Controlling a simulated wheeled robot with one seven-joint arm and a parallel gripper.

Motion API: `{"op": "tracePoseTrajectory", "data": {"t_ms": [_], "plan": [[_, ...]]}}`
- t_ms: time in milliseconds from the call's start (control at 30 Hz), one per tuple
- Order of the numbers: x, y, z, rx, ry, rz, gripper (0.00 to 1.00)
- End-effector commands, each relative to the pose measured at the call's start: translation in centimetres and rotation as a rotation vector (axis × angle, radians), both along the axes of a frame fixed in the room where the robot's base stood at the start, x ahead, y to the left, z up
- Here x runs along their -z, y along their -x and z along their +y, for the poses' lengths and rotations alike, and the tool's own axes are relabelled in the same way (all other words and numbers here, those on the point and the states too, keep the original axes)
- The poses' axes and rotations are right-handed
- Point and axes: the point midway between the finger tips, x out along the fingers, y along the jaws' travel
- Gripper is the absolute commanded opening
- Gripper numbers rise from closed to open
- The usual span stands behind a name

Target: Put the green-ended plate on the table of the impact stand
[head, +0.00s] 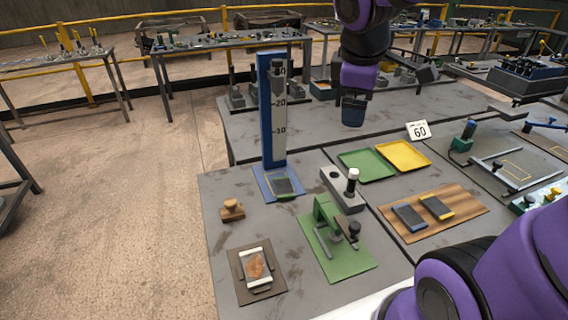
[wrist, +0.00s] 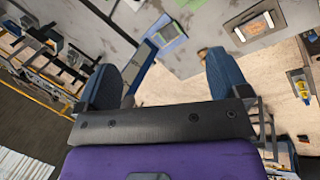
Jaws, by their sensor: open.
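The impact stand is a tall blue column with a white scale (head: 279,110) on a blue base (head: 262,180). A dark grey plate with green edges (head: 283,186) lies flat on the stand's base, at the foot of the column. In the wrist view the green-edged plate (wrist: 168,33) shows beyond the fingers. My gripper (head: 353,118) is above the bench, to the right of the column and apart from the plate. In the wrist view my gripper (wrist: 162,62) has its two blue fingers wide apart, with nothing between them.
A wooden board (head: 458,209) bears a blue-ended plate (head: 409,216) and a yellow-ended plate (head: 437,206). Green (head: 366,166) and yellow (head: 403,156) trays lie behind. A grey block with a knob (head: 344,190) and a green clamp fixture (head: 336,250) stand right of the stand.

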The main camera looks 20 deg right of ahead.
Motion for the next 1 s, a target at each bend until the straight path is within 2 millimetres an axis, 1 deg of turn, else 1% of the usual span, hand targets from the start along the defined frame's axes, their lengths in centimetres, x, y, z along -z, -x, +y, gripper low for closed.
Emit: {"op": "tracePoseTrajectory", "data": {"t_ms": [33, 100, 267, 400, 667, 1000], "plan": [[0.8, -1.0, 0.0, -0.058, 0.024, 0.033, 0.94], [1.6, -2.3, 0.1, -0.15, 0.056, 0.072, 0.94], [3.9, -5.1, 0.4, -0.358, 0.115, 0.162, 0.94], [6.2, -7.4, 0.7, -0.545, 0.153, 0.235, 0.94], [10.9, -11.3, 1.5, -0.9, 0.189, 0.355, 0.94], [17.8, -15.5, 3.1, -1.373, 0.184, 0.448, 0.94]]}}
